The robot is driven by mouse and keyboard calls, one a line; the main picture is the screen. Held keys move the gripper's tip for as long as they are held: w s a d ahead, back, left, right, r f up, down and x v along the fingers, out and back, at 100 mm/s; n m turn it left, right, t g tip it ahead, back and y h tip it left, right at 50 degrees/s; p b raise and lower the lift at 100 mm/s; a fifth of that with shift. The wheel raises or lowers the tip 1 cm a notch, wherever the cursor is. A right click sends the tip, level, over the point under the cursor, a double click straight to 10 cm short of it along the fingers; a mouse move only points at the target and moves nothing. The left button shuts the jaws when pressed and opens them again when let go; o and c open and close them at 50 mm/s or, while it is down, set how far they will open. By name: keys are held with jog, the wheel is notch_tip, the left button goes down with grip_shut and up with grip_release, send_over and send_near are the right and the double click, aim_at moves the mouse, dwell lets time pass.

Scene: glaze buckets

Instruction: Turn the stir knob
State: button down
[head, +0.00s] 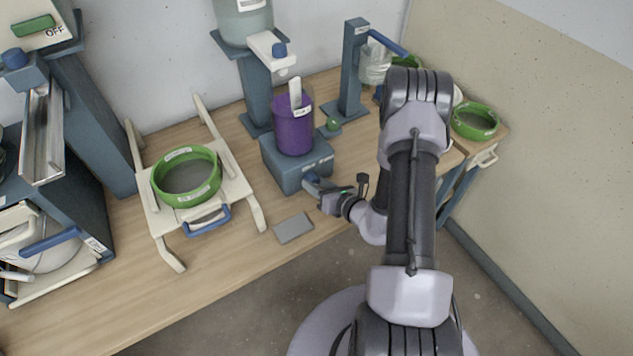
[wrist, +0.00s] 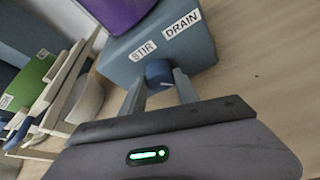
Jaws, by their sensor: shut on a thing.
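The stir knob (wrist: 158,72) is a round blue knob on the front of a blue-grey base box, beside a label reading STIR. My gripper (wrist: 160,92) has its two fingers on either side of the knob and is shut on it. In the head view my gripper (head: 318,186) reaches the front of the base box (head: 290,175), and the knob is mostly hidden by it. A clear container of purple glaze (head: 293,130) with a white paddle stands on the box. A second label, DRAIN (wrist: 182,39), is to the right of STIR.
A green-rimmed sieve (head: 187,200) sits on a cream stand at left. A grey plate (head: 293,228) lies on the wooden table in front of the box. A blue-grey stand (head: 350,75) with a lever is behind my arm. Bare table lies at front left.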

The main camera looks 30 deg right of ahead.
jog(key=m+y, duration=0.1)
jog(key=m, duration=0.1)
jog(key=m+y, duration=0.1)
jog(key=m, duration=0.1)
jog(key=shift+d+t+y, duration=0.2)
jog(key=shift+t+y, duration=0.1)
jog(key=shift+t, duration=0.1)
dwell(0.4)
jog(key=c, duration=0.9)
grip_release()
jog(key=p+v, duration=0.3)
jog(key=v, duration=1.4)
jog(key=shift+s+p, duration=0.15)
jog(key=shift+p, duration=0.2)
jog(key=shift+d, duration=0.1)
